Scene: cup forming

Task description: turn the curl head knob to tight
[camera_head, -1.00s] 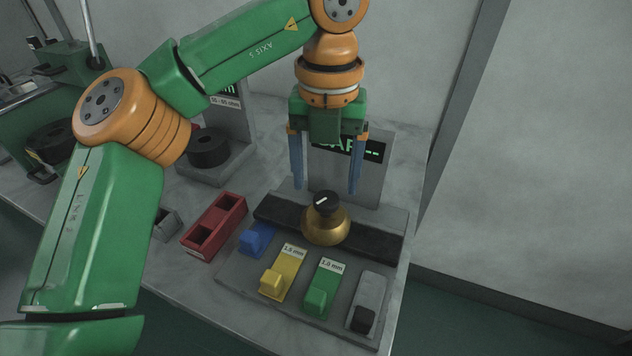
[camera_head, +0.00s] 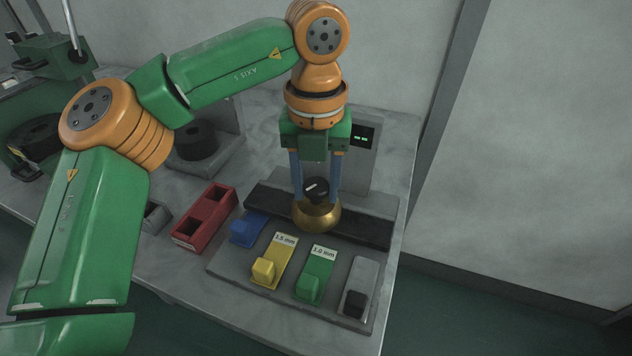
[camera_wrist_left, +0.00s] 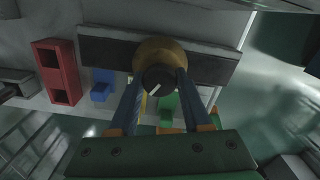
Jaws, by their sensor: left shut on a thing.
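The curl head (camera_head: 318,216) is a brass dome on a dark bar, with a black knob (camera_head: 316,188) on top that bears a white pointer line. My left gripper (camera_head: 316,196) points down with its two blue fingers on either side of the knob, shut on it. In the left wrist view the knob (camera_wrist_left: 158,79) sits between the fingertips, and its white line slants. Any tight marking around the knob cannot be made out. My right gripper is not in view.
In front of the dark bar (camera_head: 370,229) stand a blue block (camera_head: 247,230), a yellow gauge (camera_head: 272,262), a green gauge (camera_head: 316,275) and a grey slider (camera_head: 360,285). A red holder (camera_head: 204,218) stands left. A display (camera_head: 363,136) stands behind.

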